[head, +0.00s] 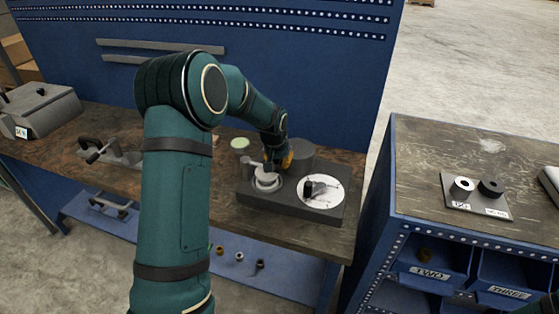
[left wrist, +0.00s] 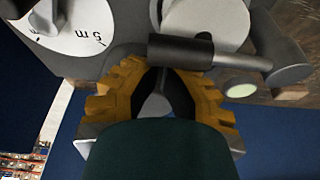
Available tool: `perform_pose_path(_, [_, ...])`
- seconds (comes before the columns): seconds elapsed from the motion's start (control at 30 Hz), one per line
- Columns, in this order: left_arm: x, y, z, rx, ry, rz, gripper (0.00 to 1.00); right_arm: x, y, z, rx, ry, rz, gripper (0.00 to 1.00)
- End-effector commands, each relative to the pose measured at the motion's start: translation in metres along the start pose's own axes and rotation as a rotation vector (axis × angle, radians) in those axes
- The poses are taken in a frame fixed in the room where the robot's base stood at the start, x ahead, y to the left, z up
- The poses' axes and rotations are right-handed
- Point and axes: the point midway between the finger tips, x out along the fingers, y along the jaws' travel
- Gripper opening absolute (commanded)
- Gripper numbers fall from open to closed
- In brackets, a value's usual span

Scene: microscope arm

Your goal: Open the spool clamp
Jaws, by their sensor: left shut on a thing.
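The spool clamp (head: 266,181) is a round pale fitting with a grey arm, on the left of a dark base block on the bench. My left gripper (head: 278,162) is over its back side, pointing down. In the left wrist view the yellow-padded left gripper (left wrist: 155,78) is shut on the clamp's handle, whose dark cylindrical grip (left wrist: 180,52) lies across the fingertips. A pale round part of the clamp (left wrist: 208,22) shows beyond it. The exact contact is partly hidden between the fingers. My right gripper is not in view.
A white dial (head: 335,196) with a black knob sits right of the clamp. A dark cylinder (head: 303,153) and a pale-green-topped cylinder (head: 240,145) stand behind. A toggle fixture (head: 110,155) is at left. A right-hand cabinet (head: 440,150) carries a plate with two spools (head: 476,194).

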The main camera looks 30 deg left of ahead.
Motion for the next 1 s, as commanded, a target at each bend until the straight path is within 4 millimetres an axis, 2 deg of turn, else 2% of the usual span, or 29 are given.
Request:
perform_pose_path(0.47, [-0.004, 0.002, 0.017, 0.143, -0.003, 0.047, 0.00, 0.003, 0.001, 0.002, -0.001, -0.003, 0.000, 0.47])
perform_pose_path(1.0, [-0.021, -0.004, 0.067, 0.616, -0.003, 0.200, 0.00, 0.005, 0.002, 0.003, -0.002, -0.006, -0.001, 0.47])
